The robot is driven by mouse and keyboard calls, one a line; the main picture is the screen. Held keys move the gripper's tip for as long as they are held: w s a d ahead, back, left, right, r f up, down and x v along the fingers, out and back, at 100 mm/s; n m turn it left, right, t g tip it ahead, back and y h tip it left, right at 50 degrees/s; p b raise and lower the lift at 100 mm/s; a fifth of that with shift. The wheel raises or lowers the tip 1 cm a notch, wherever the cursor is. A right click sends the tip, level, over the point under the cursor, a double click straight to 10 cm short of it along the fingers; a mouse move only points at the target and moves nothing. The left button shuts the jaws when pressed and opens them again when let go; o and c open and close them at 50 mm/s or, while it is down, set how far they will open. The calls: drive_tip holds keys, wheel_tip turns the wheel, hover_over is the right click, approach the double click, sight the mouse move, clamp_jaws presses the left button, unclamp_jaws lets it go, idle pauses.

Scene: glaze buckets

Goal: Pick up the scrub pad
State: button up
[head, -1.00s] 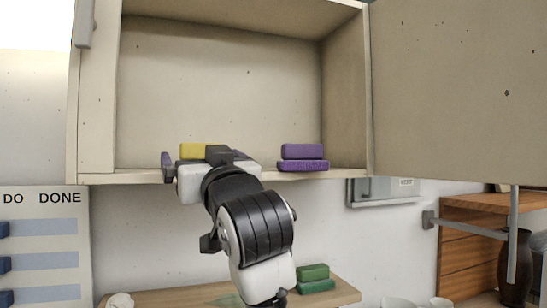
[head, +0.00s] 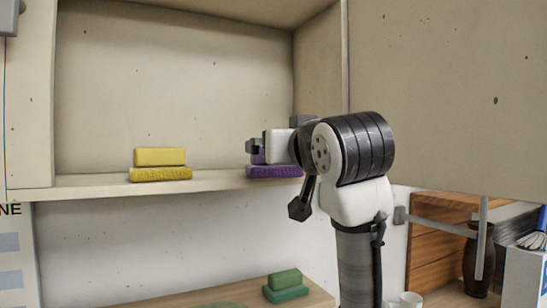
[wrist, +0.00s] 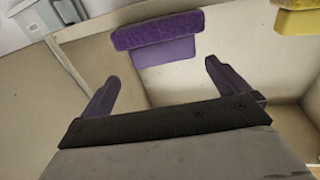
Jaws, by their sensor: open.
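Two-layer scrub pads show in purple, yellow and green, each a smooth block over a rougher slab. The purple pad (head: 275,171) sits on the cabinet shelf, its upper block partly hidden behind my gripper (head: 256,149). In the wrist view the purple pad (wrist: 156,31) lies beyond the fingertips, roughly between them, with a gap. My gripper (wrist: 162,72) is open and empty, its two purple fingers spread. The yellow pad (head: 160,174) sits on the shelf to the left and shows at the wrist view's upper right corner (wrist: 297,21). The green pad (head: 286,294) lies on the lower wooden surface.
The open cabinet has a shelf edge (head: 90,187), a left side wall (head: 28,100) and a large open door (head: 450,90) on the right. The shelf is clear between the yellow and purple pads. White cups (head: 410,299) and a dark vase (head: 478,262) stand lower right.

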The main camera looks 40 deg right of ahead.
drive_tip(key=p+x, duration=0.1)
drive_tip(key=x, duration=0.1)
drive_tip(key=p+x, duration=0.2)
drive_tip(key=x, duration=0.1)
drive_tip(key=shift+w+a+f, duration=0.15)
drive_tip(key=shift+w+f, duration=0.2)
drive_tip(key=shift+w, duration=0.15)
drive_tip(key=c, duration=1)
drive_tip(key=shift+c, duration=0.2)
